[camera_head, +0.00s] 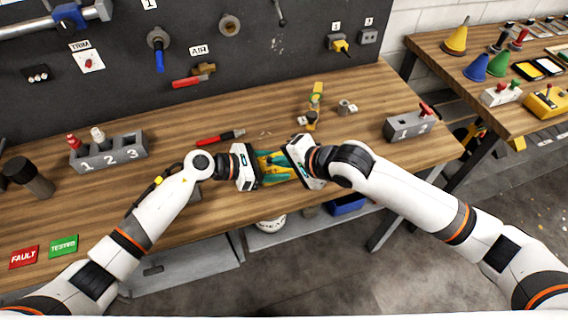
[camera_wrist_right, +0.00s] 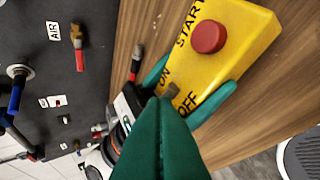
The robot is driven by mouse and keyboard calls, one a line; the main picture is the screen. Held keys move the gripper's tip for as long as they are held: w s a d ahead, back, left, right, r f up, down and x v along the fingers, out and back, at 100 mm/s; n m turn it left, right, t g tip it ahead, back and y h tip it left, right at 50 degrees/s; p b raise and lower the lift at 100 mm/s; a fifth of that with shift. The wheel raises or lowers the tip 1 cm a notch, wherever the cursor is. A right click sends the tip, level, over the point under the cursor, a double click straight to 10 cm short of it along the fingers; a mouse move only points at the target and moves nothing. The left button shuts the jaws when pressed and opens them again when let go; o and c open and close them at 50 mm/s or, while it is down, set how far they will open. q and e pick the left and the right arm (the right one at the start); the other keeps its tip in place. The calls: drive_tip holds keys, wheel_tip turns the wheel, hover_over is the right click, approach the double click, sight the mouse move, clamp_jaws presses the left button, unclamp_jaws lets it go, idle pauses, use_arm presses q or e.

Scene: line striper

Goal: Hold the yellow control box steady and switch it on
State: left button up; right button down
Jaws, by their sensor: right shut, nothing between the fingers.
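The yellow control box (camera_wrist_right: 235,45) fills the upper right of the right wrist view, with a red button (camera_wrist_right: 208,36), START lettering and ON and OFF marks. A small grey toggle (camera_wrist_right: 171,91) sits between ON and OFF; its position is hard to tell. My left gripper (camera_head: 262,168) has its green fingers on two sides of the box's ON/OFF end. My right gripper (camera_wrist_right: 160,102) is shut and empty, its green fingertips close to the toggle; whether they touch it I cannot tell. In the head view the grippers mostly hide the box.
The wooden bench (camera_head: 360,155) has free room around my grippers. A red-handled tool (camera_head: 220,137) lies behind them.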

drive_tip(key=shift+w+r, duration=0.1)
drive_tip(key=shift+w, duration=0.05)
drive_tip(key=shift+w+a+r+g+h, duration=0.15)
drive_tip(key=shift+w+r+g+h, duration=0.15)
drive_tip(key=shift+w+g, duration=0.2)
drive_tip(key=shift+w+a+r+m+g+h, duration=0.15)
drive_tip(key=shift+w+m+g+h, duration=0.15)
drive_tip(key=shift+g, duration=0.25)
drive_tip(key=shift+w+a+r+m+g+h, duration=0.1)
drive_tip(key=shift+w+a+m+g+h, duration=0.1)
drive_tip(key=shift+w+g, duration=0.25)
drive_tip(key=shift+w+a+m+g+h, duration=0.1)
drive_tip(key=shift+w+m+g+h, duration=0.25)
drive_tip(key=shift+g, duration=0.75)
drive_tip(key=shift+r, duration=0.15)
drive_tip(key=shift+r, duration=0.65)
